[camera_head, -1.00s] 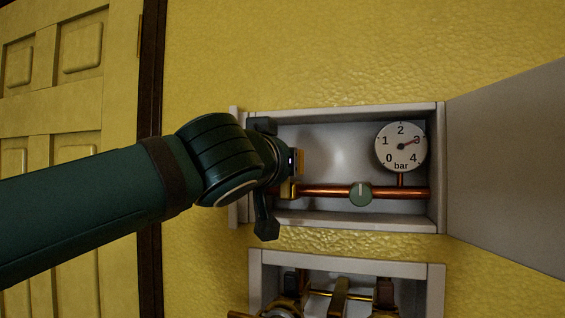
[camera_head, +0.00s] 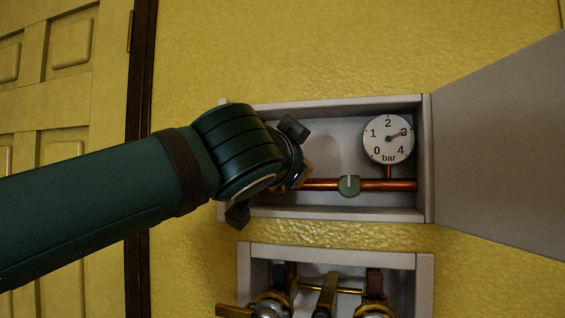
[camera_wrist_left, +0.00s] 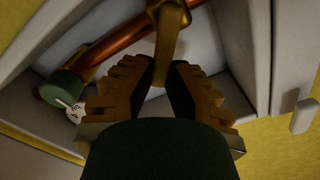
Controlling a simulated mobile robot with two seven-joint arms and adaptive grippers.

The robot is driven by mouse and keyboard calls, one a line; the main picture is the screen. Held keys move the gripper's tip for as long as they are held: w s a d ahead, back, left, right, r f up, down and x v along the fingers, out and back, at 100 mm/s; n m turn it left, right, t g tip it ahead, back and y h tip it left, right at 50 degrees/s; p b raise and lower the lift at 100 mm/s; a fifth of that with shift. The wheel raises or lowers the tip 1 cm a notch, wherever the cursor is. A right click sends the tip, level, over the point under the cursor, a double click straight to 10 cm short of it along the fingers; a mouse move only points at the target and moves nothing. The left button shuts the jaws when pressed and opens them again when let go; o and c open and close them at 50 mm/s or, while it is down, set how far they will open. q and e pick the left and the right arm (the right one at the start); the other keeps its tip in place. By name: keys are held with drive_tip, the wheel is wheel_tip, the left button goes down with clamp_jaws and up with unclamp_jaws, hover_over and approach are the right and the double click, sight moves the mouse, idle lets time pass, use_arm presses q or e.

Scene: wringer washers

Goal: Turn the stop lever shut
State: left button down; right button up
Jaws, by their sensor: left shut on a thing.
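The brass stop lever (camera_wrist_left: 169,45) sits on a copper pipe (camera_head: 390,185) inside an open grey wall box (camera_head: 340,103). In the left wrist view it reaches down from the pipe between my fingers. My left gripper (camera_wrist_left: 168,82) is shut on the lever; it also shows in the head view (camera_head: 296,172), at the left end of the box. There my wrist hides most of the lever, so its angle is hard to tell. A round gauge (camera_head: 376,140) above the pipe points near 3 bar. My right gripper is not in view.
A green knob (camera_head: 349,187) with a pale mark sits on the pipe. The box's grey door (camera_head: 500,150) stands open to the right. A second box (camera_head: 425,285) below holds several brass fittings. A yellow panelled door (camera_head: 60,120) is at left.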

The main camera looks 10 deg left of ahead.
sight(306, 182)
use_arm(q)
drive_tip(key=m, duration=0.1)
drive_tip(key=d+f+m, duration=0.1)
drive_tip(key=m, duration=0.2)
drive_tip(key=shift+d+f+m, duration=0.15)
drive_tip(key=shift+f+m, duration=0.1)
drive_tip(key=shift+m, duration=0.15)
drive_tip(key=shift+d+f+m+b, duration=0.2)
drive_tip(key=shift+f+m, duration=0.25)
drive_tip(key=shift+m, duration=0.55)
drive_tip(key=shift+d+f+m+b, duration=0.15)
drive_tip(key=shift+f+m, duration=0.25)
drive_tip(key=shift+m, duration=0.6)
drive_tip(key=shift+a, duration=0.1)
drive_tip(key=c, duration=1.2)
unclamp_jaws()
drive_tip(key=s, duration=1.2)
drive_tip(key=shift+a, duration=0.2)
